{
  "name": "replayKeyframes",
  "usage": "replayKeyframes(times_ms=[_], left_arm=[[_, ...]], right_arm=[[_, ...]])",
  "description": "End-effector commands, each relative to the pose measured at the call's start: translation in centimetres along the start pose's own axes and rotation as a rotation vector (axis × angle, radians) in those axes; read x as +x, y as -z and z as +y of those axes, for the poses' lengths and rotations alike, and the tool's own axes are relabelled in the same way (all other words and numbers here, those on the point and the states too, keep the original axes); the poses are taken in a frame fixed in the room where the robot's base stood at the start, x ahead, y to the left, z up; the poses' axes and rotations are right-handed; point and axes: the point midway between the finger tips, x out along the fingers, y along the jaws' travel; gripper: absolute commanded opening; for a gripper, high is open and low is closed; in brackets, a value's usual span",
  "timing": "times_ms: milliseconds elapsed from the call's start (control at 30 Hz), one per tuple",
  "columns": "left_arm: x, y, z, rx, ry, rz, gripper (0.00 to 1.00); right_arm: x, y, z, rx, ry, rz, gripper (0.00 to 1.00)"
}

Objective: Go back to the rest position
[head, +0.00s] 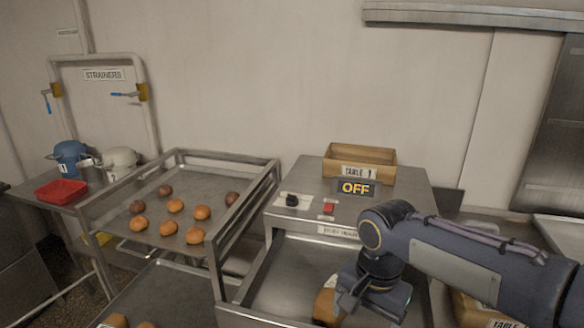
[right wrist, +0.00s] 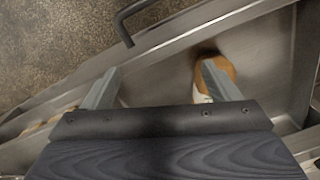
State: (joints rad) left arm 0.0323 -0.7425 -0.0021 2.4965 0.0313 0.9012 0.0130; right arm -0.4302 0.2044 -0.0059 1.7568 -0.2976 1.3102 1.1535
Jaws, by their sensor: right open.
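My right arm comes in from the right in the head view. Its gripper (head: 342,296) points down over the open metal tray (head: 278,272) in front of the machine. The right wrist view shows the two fingers (right wrist: 160,80) wide apart, with nothing held between them. A brown bread piece (head: 324,304) lies in the tray beside the gripper. In the right wrist view the bread (right wrist: 226,64) is behind the right-hand finger, which partly hides it; I cannot tell whether they touch. My left gripper is not in view.
A rack tray (head: 160,196) with several buns stands left of the machine (head: 400,190), which shows OFF. A wooden box (head: 345,155) sits on top. Another box (head: 475,312) lies partly behind my right arm. A red basket (head: 62,192) and pots stand far left.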

Motion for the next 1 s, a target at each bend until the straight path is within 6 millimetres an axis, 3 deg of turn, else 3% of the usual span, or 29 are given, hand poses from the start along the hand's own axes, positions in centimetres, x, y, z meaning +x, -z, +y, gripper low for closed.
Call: replayKeyframes(times_ms=[267, 467, 800, 1000], left_arm=[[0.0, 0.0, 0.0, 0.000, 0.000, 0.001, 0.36], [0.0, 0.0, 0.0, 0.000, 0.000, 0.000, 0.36], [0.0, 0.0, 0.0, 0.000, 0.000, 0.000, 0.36], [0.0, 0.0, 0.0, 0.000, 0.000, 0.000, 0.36]], right_arm=[[-0.4, -0.3, 2.9, -0.061, 0.073, -0.009, 0.82], [-0.6, -1.1, 6.3, -0.141, 0.168, 0.002, 0.82], [1.3, -5.7, 14.0, -0.374, 0.412, 0.197, 0.82], [2.7, -7.5, 15.4, -0.463, 0.457, 0.318, 0.82]])
